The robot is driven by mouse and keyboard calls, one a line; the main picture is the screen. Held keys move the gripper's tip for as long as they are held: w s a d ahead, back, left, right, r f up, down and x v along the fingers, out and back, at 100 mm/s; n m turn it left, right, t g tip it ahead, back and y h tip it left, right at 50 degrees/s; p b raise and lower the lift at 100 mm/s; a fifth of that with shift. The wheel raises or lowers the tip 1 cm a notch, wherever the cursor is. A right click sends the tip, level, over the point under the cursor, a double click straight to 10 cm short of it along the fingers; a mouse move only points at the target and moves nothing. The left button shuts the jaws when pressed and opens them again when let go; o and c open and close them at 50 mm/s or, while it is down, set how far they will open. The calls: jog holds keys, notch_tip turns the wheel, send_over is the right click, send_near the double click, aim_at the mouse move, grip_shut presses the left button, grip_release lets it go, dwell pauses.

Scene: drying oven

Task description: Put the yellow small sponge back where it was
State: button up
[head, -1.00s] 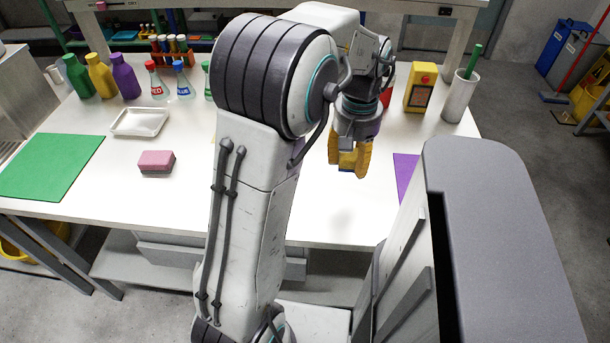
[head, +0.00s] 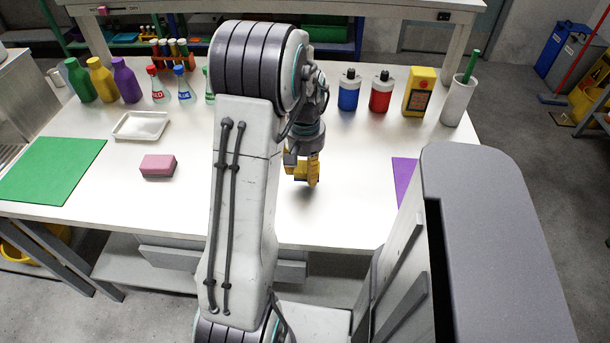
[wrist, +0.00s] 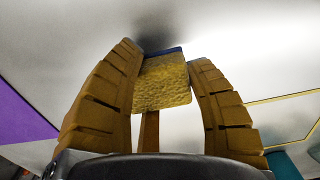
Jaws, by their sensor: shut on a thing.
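My gripper (head: 302,180), with its yellow-brown fingers, hangs over the middle front part of the white table (head: 345,215) in the head view. In the wrist view my gripper (wrist: 163,62) is shut on the small yellow sponge (wrist: 162,88), which has a rough yellow face and a dark blue edge. The sponge sits between the fingers, apart from the table. A thin yellow outline (wrist: 272,99) lies on the table at the right of the wrist view, to the side of the sponge. In the head view the sponge cannot be told apart from the fingers.
A pink sponge (head: 158,166), white tray (head: 141,125) and green mat (head: 50,170) lie to the left. A purple mat (head: 404,178) lies to the right. Several bottles and flasks, a yellow box (head: 420,92) and a white cup (head: 458,101) stand at the back.

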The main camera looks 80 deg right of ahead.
aim_at(305, 166)
jog(key=shift+f, duration=1.4)
jog(key=shift+f, duration=0.1)
jog(key=o, duration=1.2)
notch_tip(305, 166, up, 12)
jog(key=shift+r+p, duration=0.15)
jog(key=shift+p, duration=0.25)
